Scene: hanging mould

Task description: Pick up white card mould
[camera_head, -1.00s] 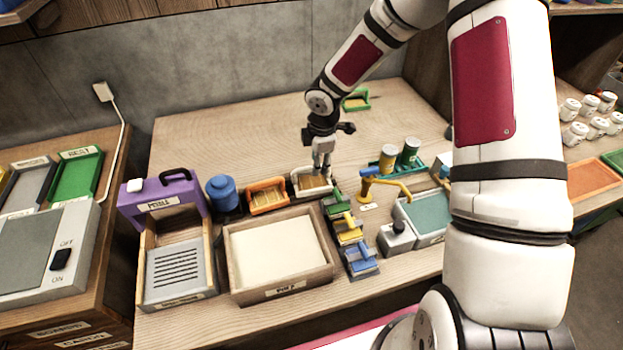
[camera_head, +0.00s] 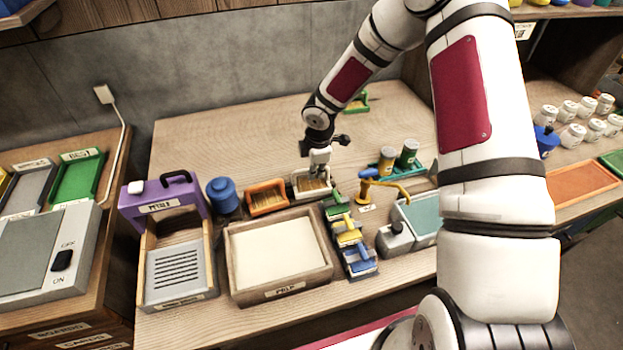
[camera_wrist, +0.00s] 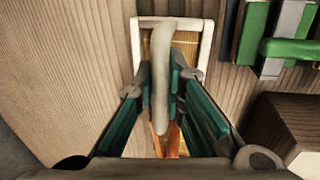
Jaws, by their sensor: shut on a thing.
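The white card mould (camera_head: 299,190) is a small white-rimmed frame with a tan slatted screen, behind the right part of the pulp vat. In the wrist view its white rim (camera_wrist: 207,42) is at the top centre, and its pale handle (camera_wrist: 162,85) runs between my fingers. My gripper (camera_head: 319,168) is over the mould, pointing down. In the wrist view the dark green fingers of my gripper (camera_wrist: 170,78) are shut on the handle. The fingers hide part of the screen. I cannot tell whether the mould is clear of the table.
The pulp vat (camera_head: 235,282) stands in front, with an orange mould (camera_head: 267,196) left of the white one. Green, yellow and blue handled pieces (camera_head: 350,236) stand close to its right. A tray with canisters (camera_head: 409,153) is further right. The table behind is mostly clear.

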